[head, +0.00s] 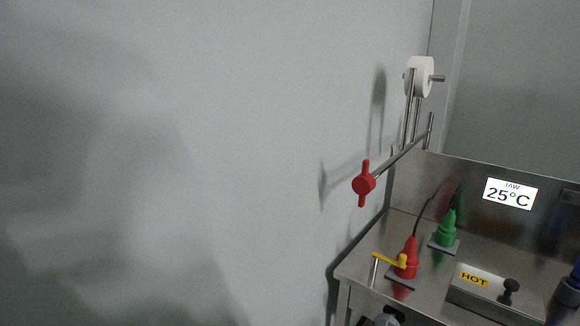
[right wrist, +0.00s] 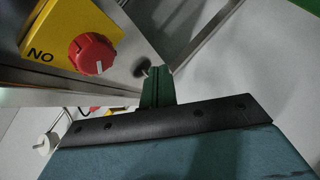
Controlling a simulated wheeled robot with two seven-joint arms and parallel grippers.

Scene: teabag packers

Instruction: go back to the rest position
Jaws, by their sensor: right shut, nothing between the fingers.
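My right gripper (right wrist: 157,72) shows in the right wrist view. Its two green fingers are together at the middle of a black bar with screws, with nothing between them. The fingertips point towards a metal frame and a yellow box (right wrist: 50,22) with a red knob (right wrist: 92,53). I cannot tell whether the fingertips touch anything. I cannot make out either gripper in the head view, and my left gripper is not in view.
A steel bench (head: 358,270) at lower right carries a red connector (head: 411,255), a green connector (head: 447,230), a yellow lever (head: 384,258) and a HOT block (head: 480,295). A red handle (head: 364,184) sticks out on a rod below a white roll (head: 419,76). A display (head: 510,193) reads 25°C.

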